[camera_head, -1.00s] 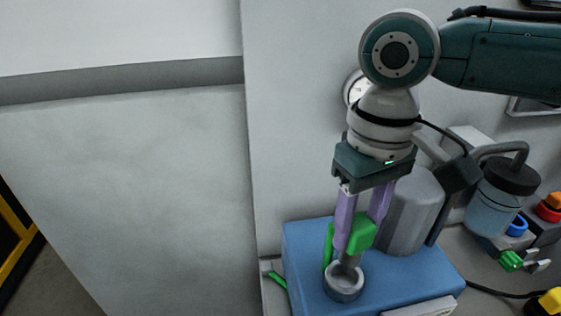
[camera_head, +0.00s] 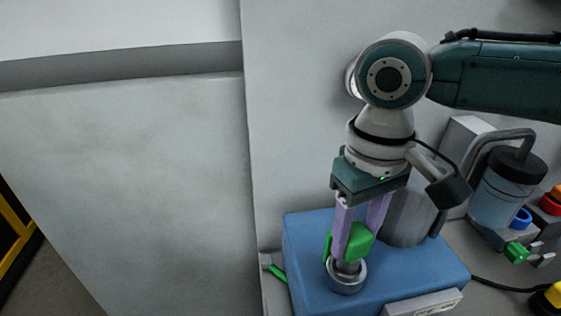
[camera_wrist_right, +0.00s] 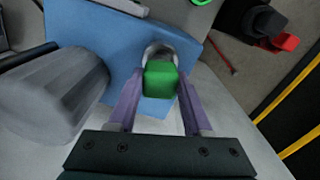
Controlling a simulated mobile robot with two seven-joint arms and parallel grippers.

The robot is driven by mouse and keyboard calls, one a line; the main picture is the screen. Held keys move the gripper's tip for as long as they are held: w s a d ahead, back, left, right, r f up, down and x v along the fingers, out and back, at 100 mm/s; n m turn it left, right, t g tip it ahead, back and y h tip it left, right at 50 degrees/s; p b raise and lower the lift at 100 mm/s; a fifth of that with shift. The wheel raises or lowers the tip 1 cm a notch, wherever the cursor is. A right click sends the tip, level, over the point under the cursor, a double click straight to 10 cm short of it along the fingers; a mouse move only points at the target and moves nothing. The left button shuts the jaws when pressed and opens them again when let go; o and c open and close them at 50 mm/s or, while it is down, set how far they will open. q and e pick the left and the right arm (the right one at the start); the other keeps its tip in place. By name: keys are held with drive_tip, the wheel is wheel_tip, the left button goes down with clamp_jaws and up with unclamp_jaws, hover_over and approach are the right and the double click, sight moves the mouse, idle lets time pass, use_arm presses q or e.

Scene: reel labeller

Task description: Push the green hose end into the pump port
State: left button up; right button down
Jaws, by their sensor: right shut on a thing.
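The green hose end (camera_head: 357,243) is between the purple fingers of my right gripper (camera_head: 355,238), which is shut on it. Its grey lower tip sits at the round metal pump port (camera_head: 347,276) on top of the blue pump (camera_head: 420,275). I cannot tell how deep the tip is in the port. In the right wrist view the green hose end (camera_wrist_right: 160,79) lies between the fingertips (camera_wrist_right: 158,88), in front of the port ring (camera_wrist_right: 172,50). A green length of hose (camera_head: 277,273) shows at the pump's left side. My left gripper is not in view.
A grey cylinder (camera_head: 407,217) stands on the pump just behind my right gripper. A dark-lidded clear jar (camera_head: 496,196) with a grey pipe is to the right, near red and blue rings. A pale wall is close behind; the left side is clear.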

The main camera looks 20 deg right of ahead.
drive_tip(key=shift+f+b, duration=0.5)
drive_tip(key=shift+f, duration=0.6)
drive_tip(key=shift+f+p, duration=0.1)
drive_tip(key=shift+p, duration=0.2)
drive_tip(key=shift+f+p, duration=0.15)
drive_tip(key=shift+p, duration=0.35)
idle(0.9)
drive_tip(key=shift+d+f, duration=0.1)
drive_tip(key=shift+f, duration=0.1)
idle(0.8)
drive_tip(key=c, duration=0.6)
unclamp_jaws()
drive_tip(key=o, duration=0.4)
drive_tip(key=shift+c, duration=0.2)
